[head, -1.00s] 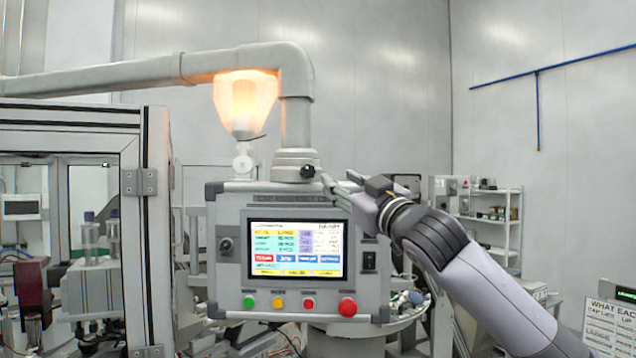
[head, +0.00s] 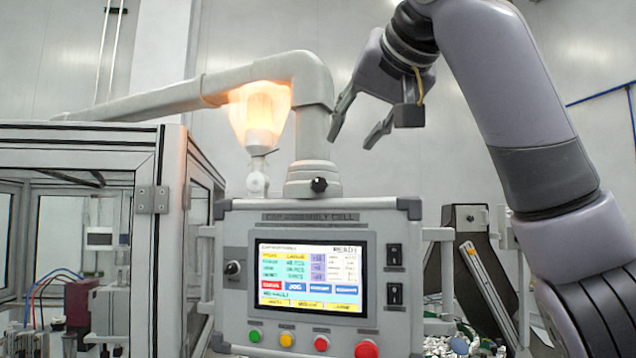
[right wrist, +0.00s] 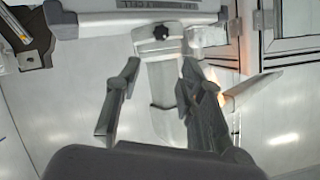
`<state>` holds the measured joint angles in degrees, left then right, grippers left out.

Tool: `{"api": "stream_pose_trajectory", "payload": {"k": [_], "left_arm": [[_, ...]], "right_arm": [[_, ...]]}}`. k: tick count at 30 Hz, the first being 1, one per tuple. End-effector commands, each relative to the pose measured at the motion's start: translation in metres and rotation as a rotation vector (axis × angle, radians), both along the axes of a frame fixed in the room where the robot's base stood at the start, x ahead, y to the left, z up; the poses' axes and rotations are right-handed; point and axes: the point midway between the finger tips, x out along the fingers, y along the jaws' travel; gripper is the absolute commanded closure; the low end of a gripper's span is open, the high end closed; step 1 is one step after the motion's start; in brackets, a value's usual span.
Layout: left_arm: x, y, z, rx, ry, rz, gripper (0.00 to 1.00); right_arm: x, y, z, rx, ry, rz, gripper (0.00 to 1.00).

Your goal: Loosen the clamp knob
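The clamp knob (head: 319,185) is a small black knob on the grey collar at the foot of the vertical post, just above the control panel. It also shows in the right wrist view (right wrist: 161,32), beyond my fingertips near the top. My right gripper (head: 352,140) is open and empty, up and to the right of the knob and apart from it. In the right wrist view its two fingers (right wrist: 155,85) are spread, with the post showing between them. My left gripper is in neither view.
The control panel (head: 230,222) with a lit screen and coloured buttons stands below the knob. A grey overhead pipe (head: 240,85) and a glowing lamp (head: 262,105) are left of the post. A glass-walled machine enclosure (head: 150,170) stands at the left.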

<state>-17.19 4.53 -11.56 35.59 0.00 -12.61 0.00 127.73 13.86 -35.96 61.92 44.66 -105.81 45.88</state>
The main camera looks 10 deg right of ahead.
Motion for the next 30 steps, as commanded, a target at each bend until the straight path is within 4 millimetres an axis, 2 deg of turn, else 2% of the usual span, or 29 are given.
{"api": "stream_pose_trajectory", "payload": {"k": [8, 18, 24, 30], "left_arm": [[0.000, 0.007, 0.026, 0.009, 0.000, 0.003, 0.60], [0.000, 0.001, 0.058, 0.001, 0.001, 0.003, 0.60], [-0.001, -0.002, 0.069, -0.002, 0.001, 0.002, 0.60], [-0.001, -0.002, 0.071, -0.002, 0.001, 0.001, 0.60]], "right_arm": [[0.054, 0.005, -0.017, -0.002, 0.004, -0.001, 0.64], [0.120, 0.012, -0.043, -0.002, 0.004, -0.001, 0.64], [0.144, 0.015, -0.053, -0.002, -0.001, 0.000, 0.64], [0.151, 0.015, -0.058, -0.002, -0.002, 0.000, 0.64]]}}
